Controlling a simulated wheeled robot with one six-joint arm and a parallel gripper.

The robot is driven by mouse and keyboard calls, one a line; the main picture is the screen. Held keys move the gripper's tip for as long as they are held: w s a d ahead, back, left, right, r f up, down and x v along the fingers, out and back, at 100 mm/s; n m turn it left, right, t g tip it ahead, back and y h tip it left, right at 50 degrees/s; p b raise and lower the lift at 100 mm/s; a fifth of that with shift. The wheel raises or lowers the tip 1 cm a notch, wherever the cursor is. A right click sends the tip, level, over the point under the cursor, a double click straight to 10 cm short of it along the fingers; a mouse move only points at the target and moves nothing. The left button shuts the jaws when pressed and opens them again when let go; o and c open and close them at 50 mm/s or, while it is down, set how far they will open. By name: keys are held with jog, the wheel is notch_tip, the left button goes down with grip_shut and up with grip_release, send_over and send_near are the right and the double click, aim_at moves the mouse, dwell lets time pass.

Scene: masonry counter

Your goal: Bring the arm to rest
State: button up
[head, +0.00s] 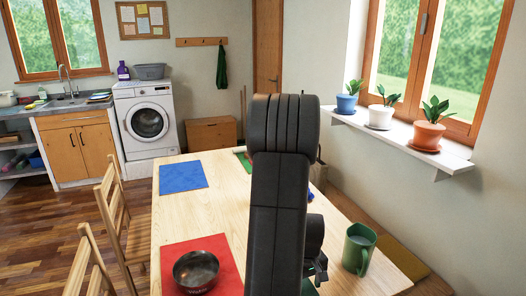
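My dark arm rises through the middle of the head view, in front of the wooden table (224,220). Its upper joint stands above the far part of the table. What looks like part of my gripper (319,269) shows low on the right side of the arm, left of a green mug. The arm hides most of it, so I cannot see whether its fingers are open or shut, or whether it holds anything.
The green mug (357,250) stands at the table's right. A metal bowl (196,271) sits on a red mat (226,248). A blue mat (183,176) lies bare farther back. Potted plants stand on a white sill (440,160) at right. Chairs (112,206) line the left side.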

notch_tip(320, 180, down, 3)
jog(key=shift+r, duration=0.85)
